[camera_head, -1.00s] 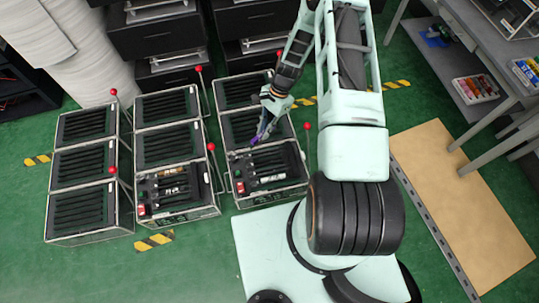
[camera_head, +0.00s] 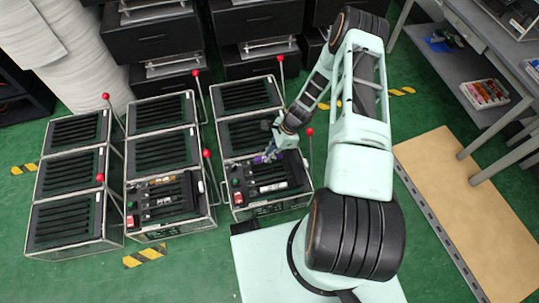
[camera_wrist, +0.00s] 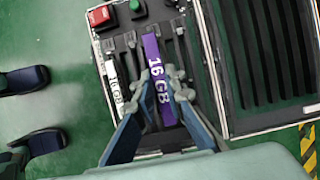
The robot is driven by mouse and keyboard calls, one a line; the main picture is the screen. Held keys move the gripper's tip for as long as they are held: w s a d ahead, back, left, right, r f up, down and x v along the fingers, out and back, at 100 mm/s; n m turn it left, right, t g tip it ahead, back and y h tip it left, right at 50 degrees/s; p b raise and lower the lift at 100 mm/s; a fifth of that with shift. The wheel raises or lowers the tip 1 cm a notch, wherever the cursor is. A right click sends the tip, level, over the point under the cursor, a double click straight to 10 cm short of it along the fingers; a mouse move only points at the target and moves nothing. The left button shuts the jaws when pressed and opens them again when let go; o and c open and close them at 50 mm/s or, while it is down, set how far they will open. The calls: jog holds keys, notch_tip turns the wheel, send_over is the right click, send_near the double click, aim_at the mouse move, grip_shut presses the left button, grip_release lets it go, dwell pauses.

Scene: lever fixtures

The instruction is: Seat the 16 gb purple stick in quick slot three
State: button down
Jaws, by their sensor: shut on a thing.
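The purple stick (camera_wrist: 160,75), marked 16 GB in white, is between the fingers of my gripper (camera_wrist: 164,84) in the wrist view. My gripper is shut on it. In the head view the purple stick (camera_head: 266,157) shows small and partly hidden by my gripper (camera_head: 272,150). It is over the back part of the slot panel (camera_head: 245,190) at the front of the right-hand fixture. The slot panel also shows in the wrist view (camera_wrist: 126,55). I cannot tell whether the stick is in a slot or just above one. Slot numbers are not readable.
A white 16 GB stick (camera_wrist: 112,82) sits in the panel left of the purple one. A red button (camera_wrist: 101,15) and a green button (camera_wrist: 136,6) are at the panel's end. A red-knobbed lever (camera_head: 310,132) stands right of the fixture. Two similar fixture columns stand left.

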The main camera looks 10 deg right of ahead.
jog(key=shift+f, duration=0.15)
jog(key=b, duration=0.5)
send_over(270, 166)
jog(key=s, duration=0.1)
jog(key=shift+s+a+f, duration=0.1)
jog(key=shift+a+f, duration=0.05)
jog(key=shift+f, duration=1.25)
jog(key=shift+s+a+f, duration=0.1)
jog(key=shift+f, duration=1.3)
jog(key=shift+f+b, duration=1.65)
jog(key=shift+b, duration=0.35)
jog(key=c, duration=1.9)
grip_release()
jog(key=shift+r, duration=0.1)
jog(key=v, duration=1.2)
